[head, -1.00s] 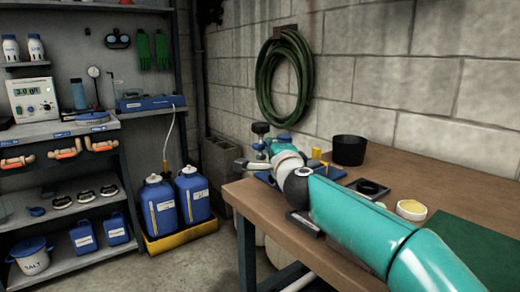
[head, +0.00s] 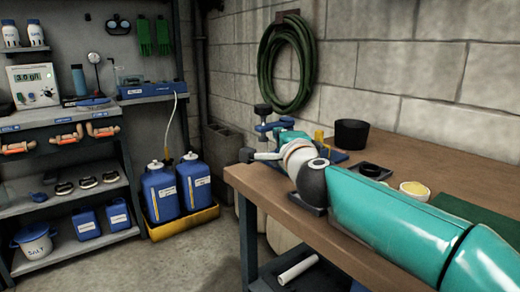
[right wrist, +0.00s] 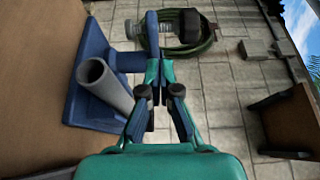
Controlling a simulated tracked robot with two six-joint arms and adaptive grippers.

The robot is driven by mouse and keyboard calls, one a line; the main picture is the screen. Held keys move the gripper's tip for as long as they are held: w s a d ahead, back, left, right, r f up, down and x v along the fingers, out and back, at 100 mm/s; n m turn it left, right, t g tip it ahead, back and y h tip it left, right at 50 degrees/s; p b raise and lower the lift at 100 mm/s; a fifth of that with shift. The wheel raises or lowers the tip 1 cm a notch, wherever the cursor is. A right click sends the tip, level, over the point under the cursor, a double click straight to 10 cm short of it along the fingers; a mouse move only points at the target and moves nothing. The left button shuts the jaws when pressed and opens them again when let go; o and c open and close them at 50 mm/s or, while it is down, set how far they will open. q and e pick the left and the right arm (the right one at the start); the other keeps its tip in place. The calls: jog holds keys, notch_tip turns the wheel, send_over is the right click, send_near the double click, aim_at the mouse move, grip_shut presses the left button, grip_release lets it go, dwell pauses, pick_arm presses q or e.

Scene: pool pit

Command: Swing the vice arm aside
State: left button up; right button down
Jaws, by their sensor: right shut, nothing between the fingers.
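The blue vice (head: 273,127) stands at the far left end of the brown bench. It has a dark knob (head: 263,109) on top and a light grey pipe (head: 266,156) jutting left. In the right wrist view, the vice's blue body (right wrist: 88,75) is at left with the open pipe end (right wrist: 92,70), and a blue arm (right wrist: 152,35) runs just beyond my fingertips. My right gripper (head: 287,136) is beside the vice, shut and empty; it also shows in the right wrist view (right wrist: 159,70). I cannot tell whether it touches the blue arm. My left gripper is out of view.
A black cup (head: 351,134), a dark square tray (head: 375,171) and a pale-yellow-filled bowl (head: 415,190) stand on the bench behind my right arm. A green hose (head: 287,65) hangs on the wall. Blue canisters (head: 161,191) stand in a yellow tray on the floor.

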jog(key=s+a, duration=0.5)
jog(key=shift+a, duration=0.25)
jog(key=shift+s+f, duration=0.1)
jog(key=shift+f, duration=0.05)
